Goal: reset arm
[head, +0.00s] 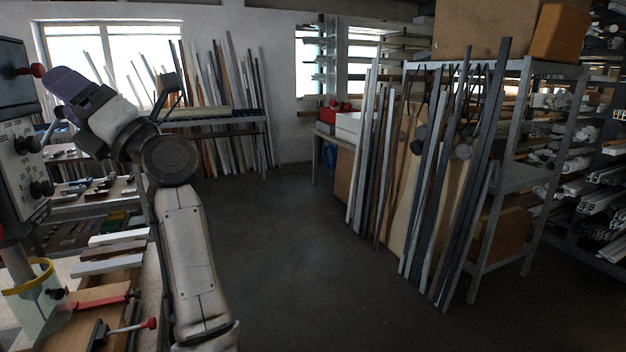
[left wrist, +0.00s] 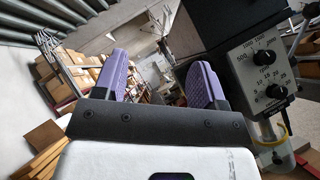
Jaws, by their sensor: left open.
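My left gripper (head: 56,82) is at the upper left of the head view, on my arm that rises from the bottom and bends back to the left. One purple finger pad shows there, close beside the control box (head: 22,160); I cannot tell if they touch. In the left wrist view my left gripper (left wrist: 160,72) shows two purple pads set wide apart, with nothing between them. The control box with its black dials also shows there (left wrist: 258,70), just right of the right pad. My right gripper is not in view.
A bench with profile pieces (head: 110,250) and a yellow-rimmed clear container (head: 28,290) lies below left. Long profiles (head: 440,180) lean on a rack at right. The middle floor (head: 290,250) is clear.

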